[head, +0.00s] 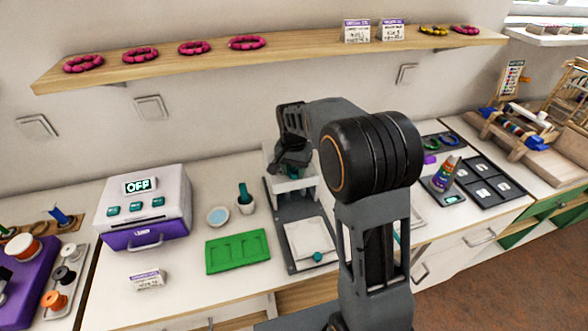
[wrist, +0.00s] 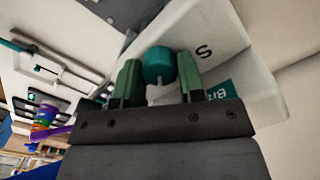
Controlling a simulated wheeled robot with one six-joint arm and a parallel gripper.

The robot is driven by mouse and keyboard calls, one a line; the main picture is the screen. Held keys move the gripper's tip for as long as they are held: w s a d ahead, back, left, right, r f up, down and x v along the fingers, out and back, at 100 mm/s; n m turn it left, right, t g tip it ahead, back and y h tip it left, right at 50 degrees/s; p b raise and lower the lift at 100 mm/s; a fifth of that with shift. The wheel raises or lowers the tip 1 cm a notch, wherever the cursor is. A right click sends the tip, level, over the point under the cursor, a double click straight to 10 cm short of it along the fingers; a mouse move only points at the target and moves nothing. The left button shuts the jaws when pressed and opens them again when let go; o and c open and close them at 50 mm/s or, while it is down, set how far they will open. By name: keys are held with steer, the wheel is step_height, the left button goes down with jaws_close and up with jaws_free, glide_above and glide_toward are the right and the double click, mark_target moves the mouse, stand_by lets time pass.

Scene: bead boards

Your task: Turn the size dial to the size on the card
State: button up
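A teal size dial (wrist: 159,66) shows in the wrist view, on a white device (wrist: 225,45) with a black letter S and a teal label, partly cut off. My gripper's two green fingers (wrist: 160,80) stand on either side of the dial, seemingly touching it, and appear shut on it. In the head view, the gripper (head: 290,150) is mostly behind my arm, at the white and grey device (head: 280,195); the dial is hidden there. A white card with a purple header (head: 147,279) stands at the front left of the counter; its small writing is unreadable.
A white and purple oven-like box (head: 145,212) reading OFF stands at left. A wooden shelf (head: 290,46) above bears bead rings and two more cards (head: 357,31).

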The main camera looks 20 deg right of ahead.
steer(key=c, duration=0.4)
steer(key=n, duration=0.4)
steer(key=shift+n+p, duration=0.3)
steer(key=shift+n, duration=2.1)
steer(key=o, duration=0.9)
steer(key=shift+r, duration=0.1)
